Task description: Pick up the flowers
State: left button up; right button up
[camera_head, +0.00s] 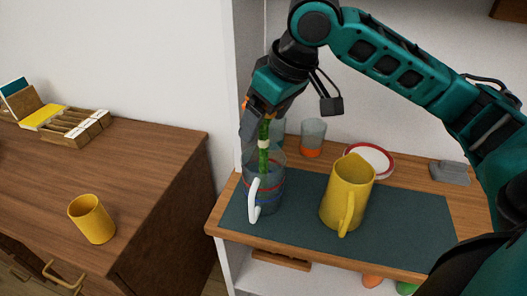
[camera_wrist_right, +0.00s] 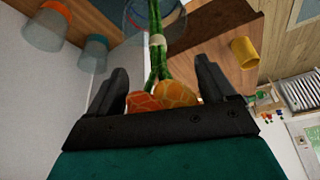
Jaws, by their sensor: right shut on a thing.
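The flowers (camera_head: 264,158) are a bunch of green stems with a pale band, standing in a clear glass pitcher (camera_head: 268,204) with red and blue rings and a white handle. In the right wrist view the orange blossoms (camera_wrist_right: 172,94) lie between the fingers, close to the palm. My right gripper (camera_head: 257,124) is above the pitcher, shut on the flowers. The lower stems still reach into the pitcher, which also shows in the wrist view (camera_wrist_right: 140,18). The blossoms are hidden in the head view. My left gripper is out of view.
A yellow pitcher (camera_head: 346,194) stands right of the glass one on a dark mat (camera_head: 300,236). Behind are a glass with an orange base (camera_head: 312,138), a red-rimmed plate (camera_head: 376,158) and a grey object (camera_head: 450,173). A yellow mug (camera_head: 92,220) stands on the left cabinet.

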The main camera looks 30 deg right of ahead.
jog(key=c, duration=0.4)
jog(key=shift+c, duration=0.8)
jog(key=shift+r, duration=0.1)
